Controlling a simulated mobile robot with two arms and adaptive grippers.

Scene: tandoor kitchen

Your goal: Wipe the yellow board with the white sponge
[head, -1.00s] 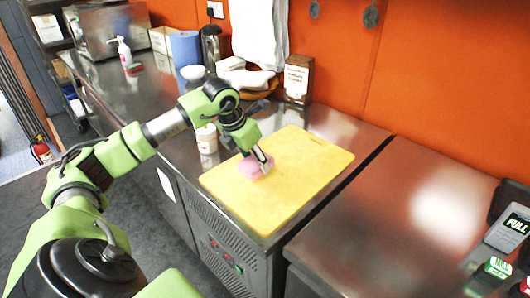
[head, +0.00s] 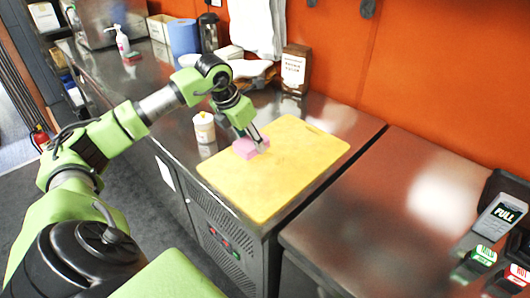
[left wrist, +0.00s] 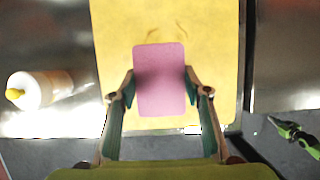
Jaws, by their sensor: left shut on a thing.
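The sponge looks pink, not white. It shows in the head view (head: 248,148) and the left wrist view (left wrist: 159,80). My left gripper (head: 258,142) is shut on it, with one finger on each side in the wrist view. The sponge is over the left part of the yellow board (head: 270,185) in the head view; I cannot tell whether it touches the board. The board (left wrist: 120,40) has faint curved marks beyond the sponge in the wrist view. A small green and black part, apparently my right gripper (left wrist: 296,134), shows at the right of the wrist view.
A white bottle with a yellowish cap (head: 204,128) stands left of the board. Behind are a brown box (head: 295,70) and folded cloths (head: 250,70). A gap separates this counter from the right counter (head: 390,210), where small labelled boxes (head: 482,255) stand at the far right.

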